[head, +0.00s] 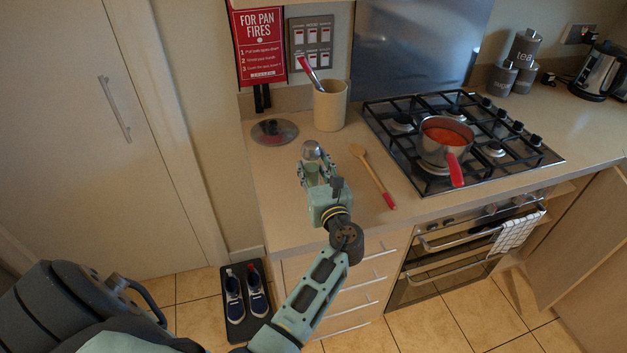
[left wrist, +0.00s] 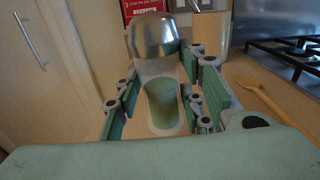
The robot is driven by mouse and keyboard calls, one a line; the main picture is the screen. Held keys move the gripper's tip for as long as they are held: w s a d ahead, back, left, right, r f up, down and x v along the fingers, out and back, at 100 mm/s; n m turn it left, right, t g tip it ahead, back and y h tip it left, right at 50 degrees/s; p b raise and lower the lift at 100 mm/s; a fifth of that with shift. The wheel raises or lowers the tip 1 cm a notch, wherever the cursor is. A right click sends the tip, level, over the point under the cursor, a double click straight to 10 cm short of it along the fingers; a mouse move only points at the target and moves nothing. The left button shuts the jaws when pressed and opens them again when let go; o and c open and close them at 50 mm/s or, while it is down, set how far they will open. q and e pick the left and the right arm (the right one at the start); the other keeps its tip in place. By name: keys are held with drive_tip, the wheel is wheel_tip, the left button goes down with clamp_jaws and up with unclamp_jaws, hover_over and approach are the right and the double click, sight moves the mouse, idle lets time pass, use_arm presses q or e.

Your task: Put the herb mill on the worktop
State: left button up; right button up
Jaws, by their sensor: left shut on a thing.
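The herb mill (head: 311,150) has a rounded silver top and a pale body with a green middle. My left gripper (head: 315,171) is shut on it and holds it roughly upright over the left part of the beige worktop (head: 276,207). In the left wrist view the mill's silver top (left wrist: 152,36) rises above the fingers, and its body sits between them. My right gripper is not in view.
A wooden spoon (head: 373,177) with a red handle end lies right of the gripper. A utensil crock (head: 329,106) and a round metal lid (head: 274,131) are behind. A red-handled saucepan (head: 445,143) sits on the gas hob (head: 409,165). Bare worktop lies left and in front.

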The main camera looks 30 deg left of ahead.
sight(314, 181)
use_arm(q)
wheel_tip(314, 181, down, 4)
drive_tip(key=b, duration=0.3)
drive_tip(key=shift+w, duration=0.15)
drive_tip(key=shift+r, duration=0.2)
drive_tip(key=shift+f, duration=0.1)
drive_tip(key=o, duration=1.3)
drive_tip(key=shift+f, duration=0.1)
drive_tip(key=shift+r, duration=0.2)
